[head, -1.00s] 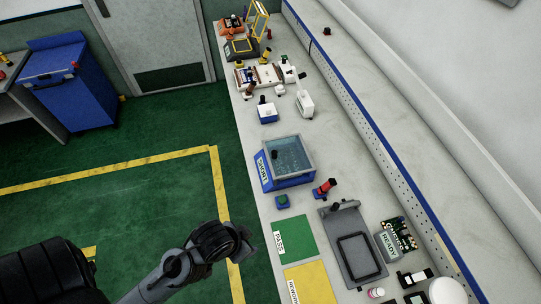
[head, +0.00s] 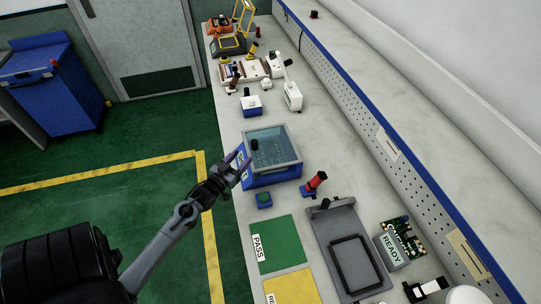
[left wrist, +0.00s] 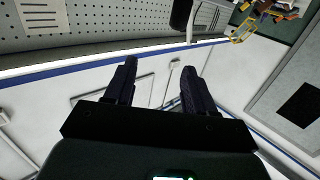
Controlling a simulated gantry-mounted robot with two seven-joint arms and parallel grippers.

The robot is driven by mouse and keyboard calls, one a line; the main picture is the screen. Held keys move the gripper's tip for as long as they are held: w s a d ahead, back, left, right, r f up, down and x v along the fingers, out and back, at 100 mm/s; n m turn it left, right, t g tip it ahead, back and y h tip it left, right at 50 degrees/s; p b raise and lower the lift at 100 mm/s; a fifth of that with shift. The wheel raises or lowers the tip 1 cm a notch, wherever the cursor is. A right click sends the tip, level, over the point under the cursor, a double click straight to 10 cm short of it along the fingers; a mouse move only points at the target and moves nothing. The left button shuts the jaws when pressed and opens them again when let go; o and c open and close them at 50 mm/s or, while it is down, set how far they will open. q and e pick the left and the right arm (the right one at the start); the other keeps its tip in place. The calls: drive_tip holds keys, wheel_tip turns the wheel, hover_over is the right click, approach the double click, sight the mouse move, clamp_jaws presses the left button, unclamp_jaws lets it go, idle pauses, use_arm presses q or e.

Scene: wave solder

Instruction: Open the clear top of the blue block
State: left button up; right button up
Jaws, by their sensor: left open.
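The blue block (head: 272,180) sits on the workbench in the middle of the head view. Its clear top (head: 277,147) is down, in a grey frame, with a black knob (head: 254,144) at its left side. My left gripper (head: 237,163) is at the left edge of the block, close to the knob, and looks empty. I cannot tell whether it touches the block. In the left wrist view its two dark fingers (left wrist: 157,85) stand apart with nothing between them. My right gripper is not in view.
A green PASS mat (head: 280,243) and grey fixture (head: 337,224) lie nearer. A blue-and-white box (head: 251,107) is behind it. Bare bench lies right of the block.

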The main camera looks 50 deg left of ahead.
sight(252, 143)
use_arm(q)
drive_tip(key=shift+y, duration=0.3)
drive_tip(key=w+a+f+b, duration=0.1)
drive_tip(key=w+a, duration=0.1)
drive_tip(key=w, duration=0.1)
drive_tip(key=w+a+f+b, duration=0.1)
drive_tip(key=w+a, duration=0.1)
drive_tip(key=w, duration=0.2)
drive_tip(key=w+a+f+b, duration=0.1)
drive_tip(key=w+a+b, duration=0.1)
drive_tip(key=w, duration=0.2)
drive_tip(key=shift+a, duration=0.35)
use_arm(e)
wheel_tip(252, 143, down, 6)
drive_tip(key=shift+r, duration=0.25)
use_arm(q)
drive_tip(key=shift+s, duration=0.1)
drive_tip(key=shift+c, duration=0.3)
clamp_jaws()
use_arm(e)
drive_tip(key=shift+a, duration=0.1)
